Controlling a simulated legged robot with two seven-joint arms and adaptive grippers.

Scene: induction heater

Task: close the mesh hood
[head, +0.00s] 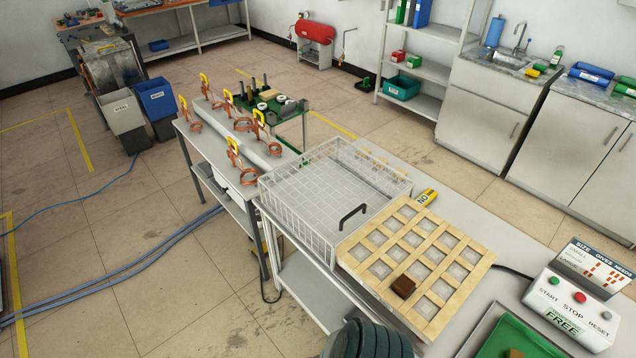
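The mesh hood (296,205) is a white wire-mesh box on the bench in the middle of the head view. A black bar handle (353,215) is on its right-hand side, near the wooden grid board (412,262). The hood stands to the left of the board, and the board is uncovered. A flat mesh surface shows inside the hood. I cannot tell how the hood is hinged or guided. Neither gripper can be made out, and nothing is seen touching the handle.
A brown block (403,286) sits on the board. A yellow tag (427,197) lies behind it. A control box (570,308) and green tray (512,338) are at the right. Copper coils (237,152) stand on the left bench. A dark ribbed shape (372,341) rises at the bottom edge.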

